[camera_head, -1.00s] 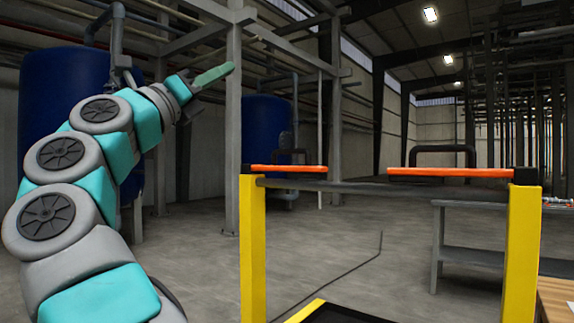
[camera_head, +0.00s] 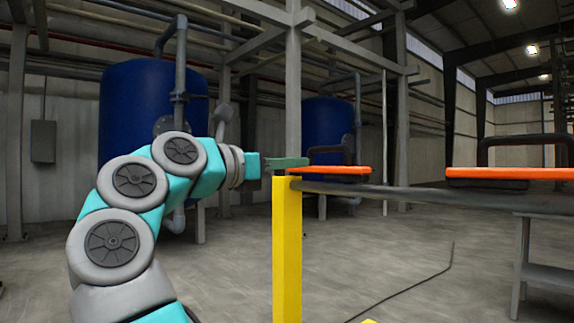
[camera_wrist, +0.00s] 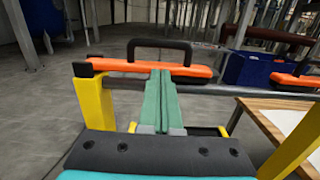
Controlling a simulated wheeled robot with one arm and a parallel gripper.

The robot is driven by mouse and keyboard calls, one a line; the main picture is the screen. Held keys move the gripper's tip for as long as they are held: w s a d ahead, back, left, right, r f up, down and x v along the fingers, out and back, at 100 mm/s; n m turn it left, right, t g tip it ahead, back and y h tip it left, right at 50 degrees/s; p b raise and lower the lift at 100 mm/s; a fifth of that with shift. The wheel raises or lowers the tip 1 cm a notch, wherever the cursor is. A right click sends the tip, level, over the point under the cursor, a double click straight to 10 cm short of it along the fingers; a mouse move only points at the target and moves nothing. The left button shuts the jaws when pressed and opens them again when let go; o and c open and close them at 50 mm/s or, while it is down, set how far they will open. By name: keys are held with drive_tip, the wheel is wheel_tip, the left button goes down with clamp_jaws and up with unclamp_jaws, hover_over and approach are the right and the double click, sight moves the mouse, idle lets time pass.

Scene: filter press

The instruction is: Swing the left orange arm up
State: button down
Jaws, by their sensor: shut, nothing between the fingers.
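The left orange arm (camera_head: 335,170) lies level at the left end of the dark rail, beside the top of a yellow post. In the wrist view the left orange arm (camera_wrist: 115,66) runs across the picture, with a black loop handle (camera_wrist: 160,43) behind it. My gripper (camera_head: 303,162) has its green fingers together and empty, with the tips at the arm's left end in the head view. In the wrist view my gripper (camera_wrist: 160,73) overlaps the middle of the orange arm. I cannot tell whether they touch.
The yellow post (camera_head: 287,250) stands below my gripper. The dark rail (camera_head: 420,196) runs right to another orange arm (camera_head: 510,173). A grey bench (camera_head: 545,272) stands at right. In the wrist view a wooden tabletop (camera_wrist: 280,115) is at right. Blue tanks (camera_head: 150,110) stand behind.

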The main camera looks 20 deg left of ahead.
drive_tip(key=x, duration=0.6)
drive_tip(key=shift+w+d+r, duration=0.1)
drive_tip(key=shift+w+r, duration=0.05)
